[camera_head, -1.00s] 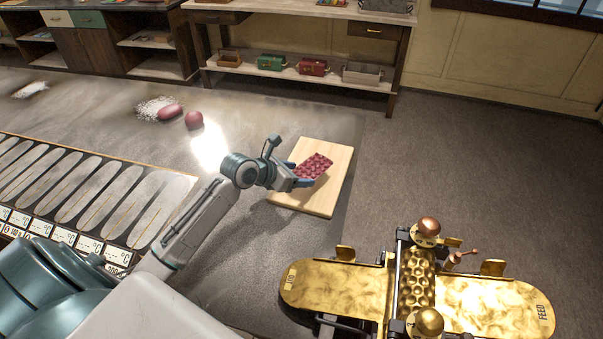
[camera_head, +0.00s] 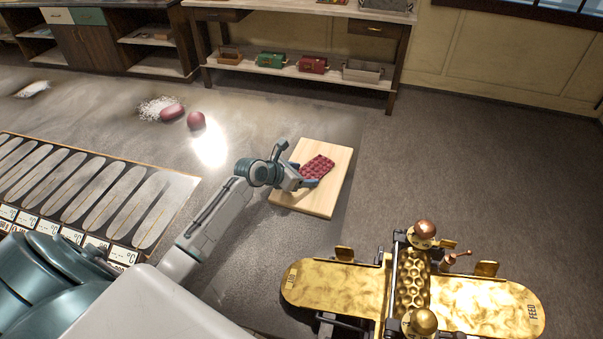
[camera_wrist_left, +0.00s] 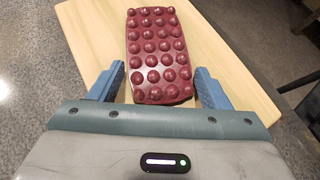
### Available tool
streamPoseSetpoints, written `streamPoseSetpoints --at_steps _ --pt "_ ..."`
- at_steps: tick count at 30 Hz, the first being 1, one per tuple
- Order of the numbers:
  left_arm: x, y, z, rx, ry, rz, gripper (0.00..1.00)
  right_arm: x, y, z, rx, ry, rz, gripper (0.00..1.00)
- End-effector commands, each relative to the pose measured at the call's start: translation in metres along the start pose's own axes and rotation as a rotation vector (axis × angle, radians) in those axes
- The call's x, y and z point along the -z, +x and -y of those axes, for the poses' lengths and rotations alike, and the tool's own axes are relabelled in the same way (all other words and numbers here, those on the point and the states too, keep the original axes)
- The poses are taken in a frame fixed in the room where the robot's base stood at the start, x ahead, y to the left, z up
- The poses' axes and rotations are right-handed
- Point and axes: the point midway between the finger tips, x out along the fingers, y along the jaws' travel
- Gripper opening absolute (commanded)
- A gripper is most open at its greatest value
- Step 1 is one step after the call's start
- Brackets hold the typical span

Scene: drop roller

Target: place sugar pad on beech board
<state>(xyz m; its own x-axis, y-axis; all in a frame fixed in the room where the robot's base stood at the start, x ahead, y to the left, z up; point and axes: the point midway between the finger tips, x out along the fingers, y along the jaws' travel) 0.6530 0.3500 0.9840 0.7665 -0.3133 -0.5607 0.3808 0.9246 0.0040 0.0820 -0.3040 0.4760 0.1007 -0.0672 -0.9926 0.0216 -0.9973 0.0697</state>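The sugar pad (camera_head: 317,167) is a dark red slab with rows of round bumps. It lies on the pale beech board (camera_head: 325,208), and the board shows around it in the left wrist view. There the pad (camera_wrist_left: 158,55) reaches away from my left gripper (camera_wrist_left: 158,88). The two blue fingers stand on either side of the pad's near end, with a gap on each side, so the gripper is open. In the head view my left gripper (camera_head: 303,178) is low over the board. My right gripper is not in view.
A brass roller machine (camera_head: 415,285) stands at the lower right. Two dark red lumps (camera_head: 172,112) lie on the grey worktop with white powder. A row of oval plates (camera_head: 90,190) is at the left. A shelf with small boxes (camera_head: 312,64) stands behind.

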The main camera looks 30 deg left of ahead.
Motion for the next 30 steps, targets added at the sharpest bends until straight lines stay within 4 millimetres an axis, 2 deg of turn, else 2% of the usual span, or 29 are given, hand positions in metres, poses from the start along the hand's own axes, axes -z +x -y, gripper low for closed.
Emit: streamPoseSetpoints --at_steps 1,2,3,11,14,30 --pt "0.0 0.0 0.0 0.0 0.0 0.0 0.82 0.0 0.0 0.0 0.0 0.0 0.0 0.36" --pt "0.0 0.0 0.0 0.0 0.0 0.0 0.88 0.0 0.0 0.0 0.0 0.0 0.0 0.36" --pt "0.0 0.0 0.0 0.0 0.0 0.0 0.88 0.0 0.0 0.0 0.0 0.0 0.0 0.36" --pt "-0.001 -0.001 0.0 0.0 0.0 0.0 0.88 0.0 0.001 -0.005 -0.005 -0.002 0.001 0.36" --pt "0.0 -0.006 -0.001 -0.001 0.002 -0.001 0.88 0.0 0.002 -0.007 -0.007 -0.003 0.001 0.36" --pt "0.001 -0.097 -0.001 -0.001 0.005 -0.004 0.88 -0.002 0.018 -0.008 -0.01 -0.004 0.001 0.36"
